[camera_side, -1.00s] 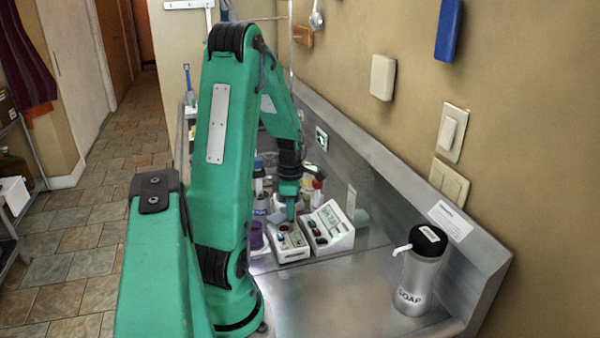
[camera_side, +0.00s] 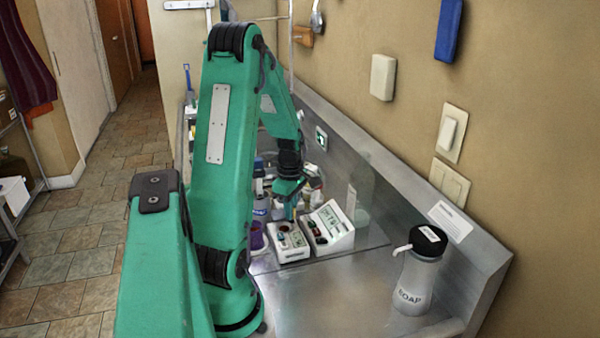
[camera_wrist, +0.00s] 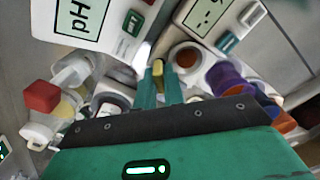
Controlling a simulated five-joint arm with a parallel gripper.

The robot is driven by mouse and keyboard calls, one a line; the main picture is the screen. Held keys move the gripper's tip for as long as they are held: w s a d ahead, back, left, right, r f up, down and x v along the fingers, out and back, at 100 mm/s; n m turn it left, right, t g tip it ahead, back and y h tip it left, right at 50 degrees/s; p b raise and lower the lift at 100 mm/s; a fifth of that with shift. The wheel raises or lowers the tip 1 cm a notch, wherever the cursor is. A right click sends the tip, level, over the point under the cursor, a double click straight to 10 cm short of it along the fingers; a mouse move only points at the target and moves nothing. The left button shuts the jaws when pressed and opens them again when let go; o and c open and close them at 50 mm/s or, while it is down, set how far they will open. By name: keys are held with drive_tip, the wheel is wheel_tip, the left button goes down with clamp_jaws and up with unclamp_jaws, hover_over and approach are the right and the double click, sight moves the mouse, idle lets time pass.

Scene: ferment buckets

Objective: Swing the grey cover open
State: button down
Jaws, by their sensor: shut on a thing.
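My gripper (camera_side: 290,212) is low over the white instrument (camera_side: 290,243) in the side view. In the wrist view its narrow teal fingers (camera_wrist: 158,88) are close together, with a small yellow piece (camera_wrist: 158,68) between their tips. I cannot tell whether this piece belongs to the grey cover. No grey cover can be made out clearly in either view. A white instrument with a screen and a round brown opening (camera_wrist: 186,56) lies just right of the fingertips in the wrist view.
A white pH meter (camera_side: 328,230) stands to the right of the instrument; its screen (camera_wrist: 80,18) shows in the wrist view. A purple cup (camera_wrist: 225,78) and a red-capped bottle (camera_wrist: 42,97) are close by. A soap dispenser (camera_side: 418,275) stands near the wall. The front counter is clear.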

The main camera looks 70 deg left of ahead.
drive_tip(key=c, duration=1.5)
unclamp_jaws()
drive_tip(key=shift+r, duration=0.2)
drive_tip(key=shift+r, duration=3.75)
drive_tip(key=w+d+r+m+t, duration=0.1)
drive_tip(key=d+r+m, duration=0.4)
drive_tip(key=d+m, duration=0.8)
drive_tip(key=d+r+m+t, duration=0.4)
drive_tip(key=d+r+m, duration=0.2)
drive_tip(key=d+m, duration=0.8)
drive_tip(key=shift+w+d+r+t, duration=0.2)
drive_tip(key=shift+w+d+t, duration=0.15)
drive_tip(key=shift+d, duration=0.5)
